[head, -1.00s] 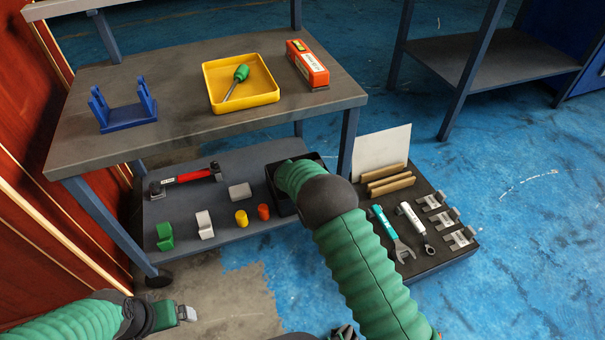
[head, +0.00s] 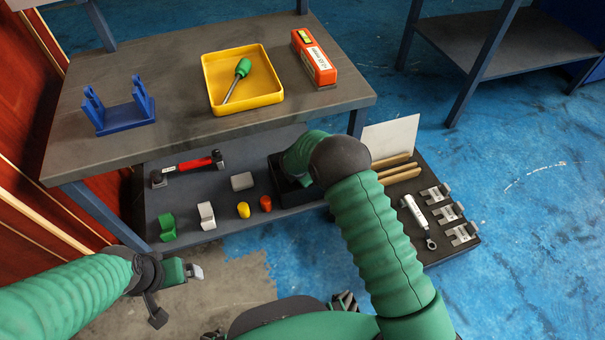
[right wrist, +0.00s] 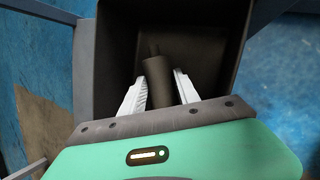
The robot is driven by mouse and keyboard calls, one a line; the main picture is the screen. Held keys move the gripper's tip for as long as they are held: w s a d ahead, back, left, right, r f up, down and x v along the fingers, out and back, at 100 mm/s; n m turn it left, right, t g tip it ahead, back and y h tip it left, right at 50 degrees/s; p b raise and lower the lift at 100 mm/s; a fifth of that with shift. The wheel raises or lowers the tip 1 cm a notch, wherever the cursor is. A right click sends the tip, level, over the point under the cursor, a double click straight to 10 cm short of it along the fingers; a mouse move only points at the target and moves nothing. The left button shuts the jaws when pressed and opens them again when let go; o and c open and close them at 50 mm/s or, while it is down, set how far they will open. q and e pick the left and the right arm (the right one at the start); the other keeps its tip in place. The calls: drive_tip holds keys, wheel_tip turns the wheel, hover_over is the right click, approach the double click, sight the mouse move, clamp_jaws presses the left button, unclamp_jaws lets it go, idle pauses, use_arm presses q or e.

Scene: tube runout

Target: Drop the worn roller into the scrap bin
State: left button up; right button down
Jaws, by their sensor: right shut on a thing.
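The worn roller (right wrist: 157,84) is a dark grey-brown cylinder with a thin shaft end. My right gripper (right wrist: 160,76) is shut on it, one pale finger on each side. The roller is over or inside the mouth of the black scrap bin (right wrist: 117,45); its exact depth is unclear. In the head view the bin (head: 291,196) stands on the lower shelf, partly covered by my right arm, which hides the right gripper and roller. My left gripper (head: 194,271) is at the lower left, away from the shelf, its jaw gap unclear.
The upper tabletop (head: 180,70) hangs above the lower shelf (head: 215,240), behind the bin.

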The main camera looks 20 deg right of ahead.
drive_tip(key=shift+d+f, duration=0.2)
drive_tip(key=shift+a+f, duration=0.15)
drive_tip(key=shift+f, duration=0.2)
drive_tip(key=c, duration=0.9)
unclamp_jaws()
drive_tip(key=shift+r, duration=0.2)
drive_tip(key=p+v, duration=0.6)
drive_tip(key=v, duration=0.6)
drive_tip(key=s+d+r+m+g+y, duration=0.1)
drive_tip(key=s+r+m, duration=0.6)
drive_tip(key=s+m, duration=0.4)
drive_tip(key=s+d+r+m+g+y, duration=0.1)
drive_tip(key=s+d+r+m, duration=0.1)
drive_tip(key=s+r+m, duration=0.4)
drive_tip(key=s+m, duration=0.5)
drive_tip(key=s, duration=0.3)
drive_tip(key=shift+s+r+y+p, duration=0.3)
drive_tip(key=shift+r+y, duration=0.1)
